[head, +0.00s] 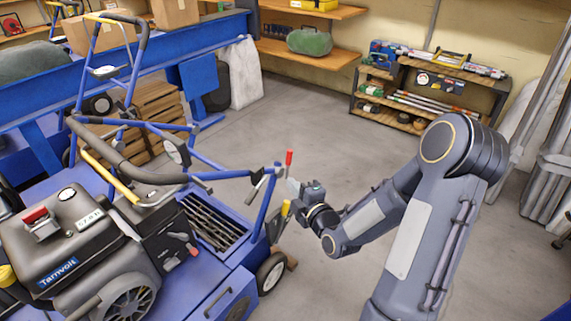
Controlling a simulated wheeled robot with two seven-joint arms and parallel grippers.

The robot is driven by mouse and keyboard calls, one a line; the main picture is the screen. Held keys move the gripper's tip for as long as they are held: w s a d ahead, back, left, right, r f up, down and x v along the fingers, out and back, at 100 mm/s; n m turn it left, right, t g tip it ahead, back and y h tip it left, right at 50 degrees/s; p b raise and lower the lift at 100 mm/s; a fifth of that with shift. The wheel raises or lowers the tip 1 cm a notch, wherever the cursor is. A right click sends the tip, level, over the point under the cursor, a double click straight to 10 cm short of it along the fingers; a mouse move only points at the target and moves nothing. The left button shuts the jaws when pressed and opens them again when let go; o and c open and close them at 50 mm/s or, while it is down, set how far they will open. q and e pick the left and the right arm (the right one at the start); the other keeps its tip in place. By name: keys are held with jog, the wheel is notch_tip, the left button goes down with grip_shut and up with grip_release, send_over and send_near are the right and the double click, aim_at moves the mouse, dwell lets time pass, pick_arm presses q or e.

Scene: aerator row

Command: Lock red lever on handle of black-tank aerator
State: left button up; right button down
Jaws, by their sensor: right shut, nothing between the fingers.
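The aerator with the black tank (70,235) fills the lower left of the head view, with a blue body and blue handle bars. A red-tipped lever (289,157) stands roughly upright by the right end of the blue handle tube (228,174). My right gripper (291,186) is shut and empty, just below the red tip and close to the lever's lower part. I cannot tell whether it touches the lever. The lever's base is partly hidden by the gripper. My left gripper is not in view.
Another blue machine frame (105,72) and wooden crates (150,110) are behind. A low shelf (430,90) stands at the back; the grey floor (300,110) between is clear.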

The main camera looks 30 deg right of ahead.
aim_at(288, 165)
jog(key=w+d+f+b, duration=0.1)
jog(key=w+d, duration=0.3)
jog(key=w, duration=0.6)
jog(key=shift+w+d+f+b, duration=0.15)
jog(key=shift+w+f+b, duration=0.1)
jog(key=shift+b, duration=0.25)
